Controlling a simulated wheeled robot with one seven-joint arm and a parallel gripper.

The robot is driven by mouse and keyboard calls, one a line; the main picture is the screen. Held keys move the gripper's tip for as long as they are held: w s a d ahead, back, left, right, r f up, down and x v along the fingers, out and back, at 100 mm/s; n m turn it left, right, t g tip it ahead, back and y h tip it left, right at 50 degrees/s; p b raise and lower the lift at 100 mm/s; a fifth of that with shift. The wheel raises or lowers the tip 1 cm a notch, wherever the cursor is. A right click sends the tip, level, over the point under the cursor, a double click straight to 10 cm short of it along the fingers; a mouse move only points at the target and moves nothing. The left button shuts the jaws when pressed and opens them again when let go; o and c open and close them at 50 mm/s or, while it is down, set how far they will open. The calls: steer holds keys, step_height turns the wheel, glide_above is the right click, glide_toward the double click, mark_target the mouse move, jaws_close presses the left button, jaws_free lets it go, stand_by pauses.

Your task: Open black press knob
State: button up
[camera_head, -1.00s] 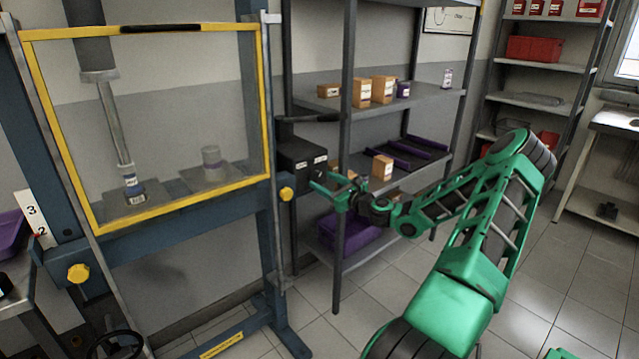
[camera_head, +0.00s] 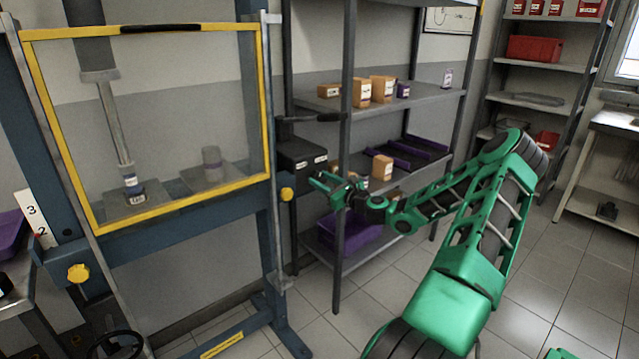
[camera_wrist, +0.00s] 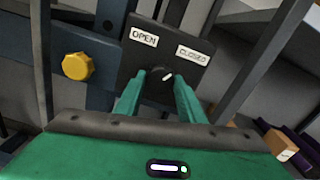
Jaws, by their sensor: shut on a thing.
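The black press knob (camera_wrist: 161,74) is a small round knob with a white mark, on a dark box (camera_wrist: 173,48). The box carries an OPEN label at left and a CLOSED label at right. The knob's white mark slants up to the right. My gripper (camera_wrist: 161,79) has its two green fingers on either side of the knob, shut on it. In the head view, my gripper (camera_head: 318,183) is at the front of the dark box (camera_head: 302,163), on the press's right side. The knob itself is hard to make out there.
A blue press (camera_head: 270,238) with a yellow-framed clear guard (camera_head: 265,100) stands at left. A yellow knob (camera_head: 287,194) sits just left of my gripper; it also shows in the wrist view (camera_wrist: 77,66). A grey shelf (camera_head: 425,98) with small boxes stands close behind.

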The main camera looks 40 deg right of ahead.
steer(key=n, duration=0.7)
steer(key=shift+a, duration=0.1)
steer(key=n, duration=0.6)
steer(key=shift+f, duration=0.15)
stand_by(0.5)
steer(key=o, duration=1)
steer(key=shift+o, duration=0.2)
steer(key=s, duration=1)
steer(key=shift+s, duration=0.35)
